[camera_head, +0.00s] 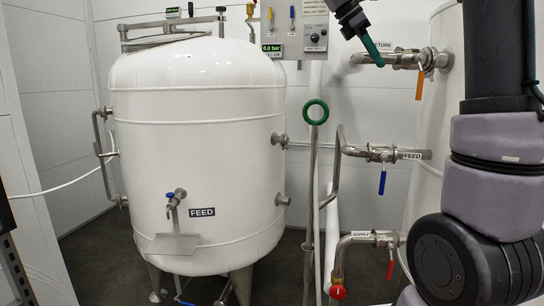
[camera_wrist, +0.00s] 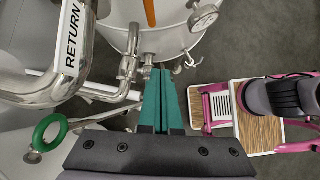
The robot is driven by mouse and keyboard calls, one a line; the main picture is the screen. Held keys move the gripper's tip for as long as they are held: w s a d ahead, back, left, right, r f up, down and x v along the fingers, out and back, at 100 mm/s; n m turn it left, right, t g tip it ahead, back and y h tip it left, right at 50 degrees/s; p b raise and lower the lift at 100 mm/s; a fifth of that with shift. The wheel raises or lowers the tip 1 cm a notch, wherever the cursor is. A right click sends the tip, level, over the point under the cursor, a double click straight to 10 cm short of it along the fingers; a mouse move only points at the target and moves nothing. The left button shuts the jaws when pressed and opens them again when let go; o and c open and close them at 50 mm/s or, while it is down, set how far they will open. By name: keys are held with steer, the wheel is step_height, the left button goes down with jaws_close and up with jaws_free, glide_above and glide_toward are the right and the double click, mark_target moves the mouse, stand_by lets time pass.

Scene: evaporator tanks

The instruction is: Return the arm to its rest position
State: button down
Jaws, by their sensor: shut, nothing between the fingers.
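My gripper (camera_head: 373,52) shows at the top of the head view as teal fingers below a dark wrist. It is in front of the return pipe (camera_head: 375,58), left of the orange valve handle (camera_head: 419,85). In the wrist view my gripper (camera_wrist: 160,80) points away from the camera with its two teal fingers together and nothing between them. My arm fills the right side of the head view, with grey and black links. The pipe labelled RETURN (camera_wrist: 60,60) is at the left of the wrist view.
A white FEED tank (camera_head: 198,150) stands left of centre. A green ring handle (camera_head: 315,112) tops a thin post. Feed (camera_head: 385,154) and supply (camera_head: 365,239) pipes carry blue and red valve handles. A pressure gauge (camera_wrist: 203,17) and a pink-framed wooden step (camera_wrist: 240,110) are at right in the wrist view.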

steer(key=s+a+f+m+t+y, duration=0.3)
steer(key=s+a+f+m+y, duration=0.1)
steer(key=s+f+m, duration=0.3)
steer(key=s+a+f+m+t+y, duration=0.4)
steer(key=s+f+m, duration=0.3)
steer(key=s+m, duration=0.4)
steer(key=shift+s+a+m+y, duration=0.2)
steer(key=shift+s+m+y, duration=0.2)
steer(key=shift+m+y, duration=0.45)
steer(key=shift+f, duration=0.1)
